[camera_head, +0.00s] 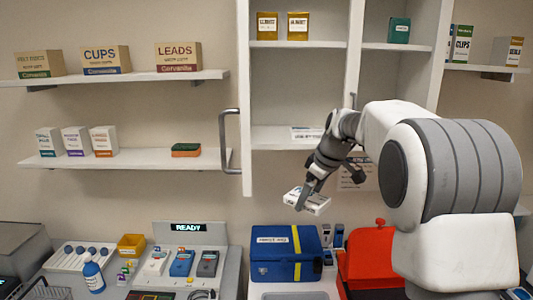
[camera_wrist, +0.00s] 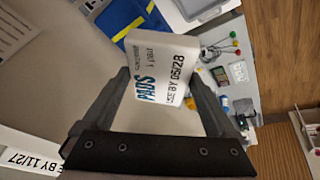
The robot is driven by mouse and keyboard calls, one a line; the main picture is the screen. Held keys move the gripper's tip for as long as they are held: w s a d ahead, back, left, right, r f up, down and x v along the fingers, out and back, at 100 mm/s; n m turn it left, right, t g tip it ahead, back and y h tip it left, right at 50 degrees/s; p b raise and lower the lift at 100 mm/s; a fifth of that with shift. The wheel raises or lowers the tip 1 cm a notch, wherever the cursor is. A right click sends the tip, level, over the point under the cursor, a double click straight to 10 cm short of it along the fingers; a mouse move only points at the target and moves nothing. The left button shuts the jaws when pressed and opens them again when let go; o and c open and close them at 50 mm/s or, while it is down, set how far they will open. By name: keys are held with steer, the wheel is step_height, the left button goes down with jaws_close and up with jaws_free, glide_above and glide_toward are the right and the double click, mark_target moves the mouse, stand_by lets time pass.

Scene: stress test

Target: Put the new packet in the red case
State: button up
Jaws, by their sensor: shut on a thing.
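My gripper (camera_head: 303,197) is shut on a white packet (camera_head: 318,205), held in the air in front of the wall, above the bench. In the wrist view the packet (camera_wrist: 160,72) sits between the two fingers and reads "PADS" and "BY 05/28". The red case (camera_head: 368,255) stands on the bench at the right, below and to the right of the packet. My arm hides part of it, and I cannot tell how far it is open. Another white packet (camera_head: 306,133) lies on the cabinet shelf; a label (camera_wrist: 28,162) reading "BY 11/27" shows in the wrist view's lower left corner.
A blue case (camera_head: 285,255) with yellow strips stands left of the red case, below the packet. Its cabinet neighbour has an open door with a grey handle (camera_head: 229,140). A charging station (camera_head: 185,262) and blue bottle (camera_head: 93,275) stand farther left.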

step_height(320, 180, down, 11)
steer(key=s+d+m+h+b, duration=0.1)
steer(key=s+d+m, duration=0.1)
steer(key=m, duration=0.1)
steer(key=s+d+f+m+h+b, duration=0.1)
steer(key=s+d+f+m, duration=0.2)
steer(key=s+f, duration=0.5)
steer(key=s+d+f+m+h+b, duration=0.1)
steer(key=s+d+f+m, duration=0.3)
steer(key=s+f, duration=0.4)
steer(key=shift+d+f+m+h+b, duration=0.3)
steer(key=shift+f+h, duration=0.3)
steer(key=shift+f, duration=0.15)
steer(key=shift+w, duration=0.15)
